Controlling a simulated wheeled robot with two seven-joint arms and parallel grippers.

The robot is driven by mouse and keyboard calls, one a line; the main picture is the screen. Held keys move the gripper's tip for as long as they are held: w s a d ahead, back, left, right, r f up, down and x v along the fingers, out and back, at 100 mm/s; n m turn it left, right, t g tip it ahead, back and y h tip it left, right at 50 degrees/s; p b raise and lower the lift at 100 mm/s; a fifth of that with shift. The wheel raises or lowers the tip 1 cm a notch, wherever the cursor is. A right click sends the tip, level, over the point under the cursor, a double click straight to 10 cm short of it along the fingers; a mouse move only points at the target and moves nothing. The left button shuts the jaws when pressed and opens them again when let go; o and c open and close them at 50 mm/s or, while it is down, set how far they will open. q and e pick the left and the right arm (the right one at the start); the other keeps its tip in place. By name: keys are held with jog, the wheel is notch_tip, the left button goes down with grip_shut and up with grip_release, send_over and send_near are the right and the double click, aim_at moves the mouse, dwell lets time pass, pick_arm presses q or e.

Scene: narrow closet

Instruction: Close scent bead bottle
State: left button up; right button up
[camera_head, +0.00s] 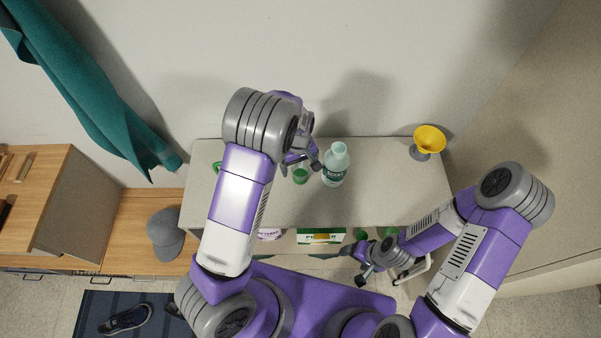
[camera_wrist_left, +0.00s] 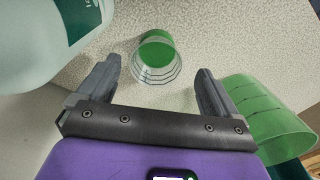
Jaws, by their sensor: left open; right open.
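The scent bead bottle (camera_head: 334,168), pale teal with a dark green label, stands upright on the light shelf top; its side fills the upper left of the left wrist view (camera_wrist_left: 40,45). A small green, partly clear cap (camera_head: 300,176) is on the shelf just left of the bottle. My left gripper (camera_head: 302,164) is open and empty; in the left wrist view the cap (camera_wrist_left: 155,58) shows between and slightly beyond its fingertips. My right gripper (camera_head: 366,262) is open, low before the shelf front, away from the bottle.
A green translucent container (camera_wrist_left: 265,120) is close by the left gripper's right finger in the wrist view. A yellow bowl on a grey stand (camera_head: 428,140) is at the shelf's right. Boxes (camera_head: 320,236) sit on the lower shelf. The shelf top (camera_head: 385,185) right of the bottle is clear.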

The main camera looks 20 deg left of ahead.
aim_at(300, 175)
pick_arm(q)
jog(key=shift+w, duration=0.1)
jog(key=shift+d+f, duration=0.15)
jog(key=shift+f, duration=1.15)
jog(key=shift+d+f, duration=0.1)
jog(key=shift+f, duration=1.2)
jog(key=shift+c, duration=0.2)
jog(key=c, duration=1)
